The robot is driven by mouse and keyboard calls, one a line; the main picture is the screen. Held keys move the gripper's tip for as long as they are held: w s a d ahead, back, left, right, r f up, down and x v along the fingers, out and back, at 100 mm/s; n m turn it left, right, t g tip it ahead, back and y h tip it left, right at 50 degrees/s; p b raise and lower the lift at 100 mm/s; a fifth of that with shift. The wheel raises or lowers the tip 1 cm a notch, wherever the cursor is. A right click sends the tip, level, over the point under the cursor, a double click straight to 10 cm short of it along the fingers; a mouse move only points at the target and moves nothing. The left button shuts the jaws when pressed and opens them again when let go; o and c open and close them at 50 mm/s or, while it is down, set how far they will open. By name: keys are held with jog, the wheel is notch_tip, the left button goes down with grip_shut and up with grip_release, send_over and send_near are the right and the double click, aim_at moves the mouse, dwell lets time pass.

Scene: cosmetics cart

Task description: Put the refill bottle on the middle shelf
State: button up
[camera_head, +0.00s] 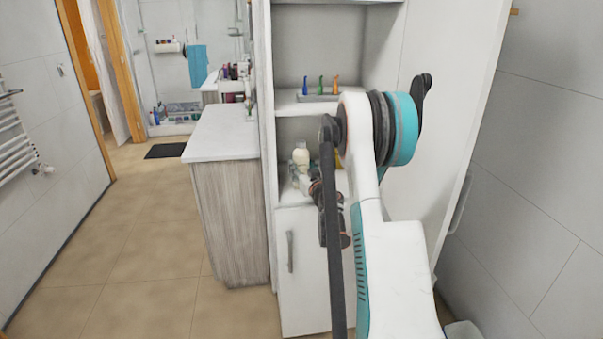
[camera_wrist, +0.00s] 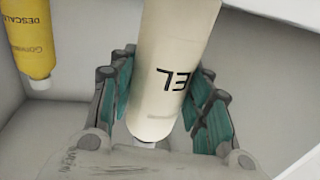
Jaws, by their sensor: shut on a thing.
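The cream refill bottle (camera_wrist: 165,75) with dark letters fills the middle of the wrist view, its pale cap end towards the wrist. My gripper (camera_wrist: 160,85) is shut on it, with a teal finger pad on each side. In the head view a cream bottle (camera_head: 301,157), apparently the same one, shows in the cabinet's lower open compartment, above the white door. My gripper is mostly hidden there behind my arm. The shelf board (camera_head: 290,108) above it carries small blue, green and orange items. Whether the bottle touches the surface below cannot be told.
A yellow bottle (camera_wrist: 28,40) lettered "DESCALER" stands left of my gripper in the wrist view. White compartment walls are close around. A cabinet with a pale counter (camera_head: 222,135) stands left of the tall cabinet.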

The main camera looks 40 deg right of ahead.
jog(key=o, duration=1.3)
jog(key=shift+s+r, duration=0.1)
jog(key=shift+r, duration=0.05)
jog(key=p+v, duration=0.2)
jog(key=v, duration=1)
